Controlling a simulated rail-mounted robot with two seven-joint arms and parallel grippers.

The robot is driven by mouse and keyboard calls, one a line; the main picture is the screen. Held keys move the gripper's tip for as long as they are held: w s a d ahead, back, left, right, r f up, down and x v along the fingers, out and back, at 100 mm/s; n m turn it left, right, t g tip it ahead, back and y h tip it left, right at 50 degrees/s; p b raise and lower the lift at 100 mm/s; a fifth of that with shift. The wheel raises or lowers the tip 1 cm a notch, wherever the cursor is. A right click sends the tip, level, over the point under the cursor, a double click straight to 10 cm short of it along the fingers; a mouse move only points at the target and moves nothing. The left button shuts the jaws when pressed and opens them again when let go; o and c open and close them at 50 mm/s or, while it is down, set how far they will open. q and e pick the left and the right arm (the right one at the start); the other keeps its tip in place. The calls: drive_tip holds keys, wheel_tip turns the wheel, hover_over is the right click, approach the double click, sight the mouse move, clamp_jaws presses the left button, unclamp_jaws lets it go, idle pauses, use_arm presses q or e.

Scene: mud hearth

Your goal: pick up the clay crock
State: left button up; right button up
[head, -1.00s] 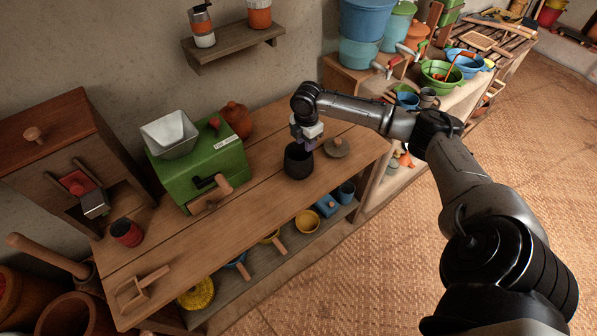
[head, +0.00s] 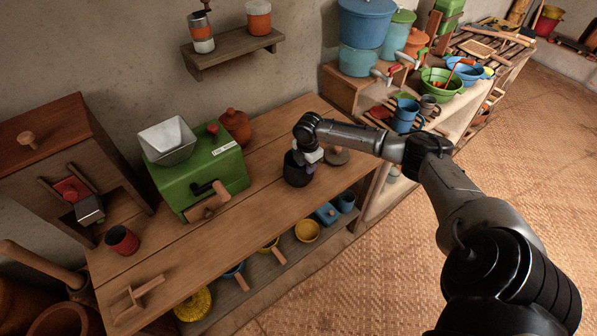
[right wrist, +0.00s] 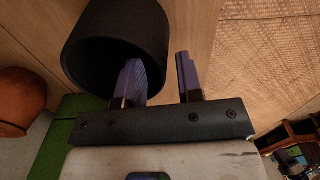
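The clay crock, a dark, open-topped round pot (head: 296,175), stands upright on the wooden bench. My right gripper (head: 309,156) is over the right part of its rim in the head view. In the right wrist view the crock's dark mouth and wall (right wrist: 93,50) are close up. The right gripper (right wrist: 160,78) is open there: one purple finger overlaps the crock's mouth, the other is outside the wall. A gap shows between the outer finger and the wall. How deep the inner finger reaches is hard to tell. My left gripper is in neither view.
A dark lid with a knob (head: 337,155) lies right of the crock. A green mill (head: 203,180) and a brown lidded pot (head: 236,127) stand to the left. A shelf below holds a yellow bowl (head: 307,231) and cups.

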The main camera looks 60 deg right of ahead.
hover_over(307, 184)
wheel_tip(307, 184, down, 4)
drive_tip(key=shift+w+f+b, duration=0.1)
drive_tip(key=shift+b, duration=0.2)
drive_tip(key=shift+d, duration=0.1)
drive_tip(key=shift+c, duration=0.4)
clamp_jaws()
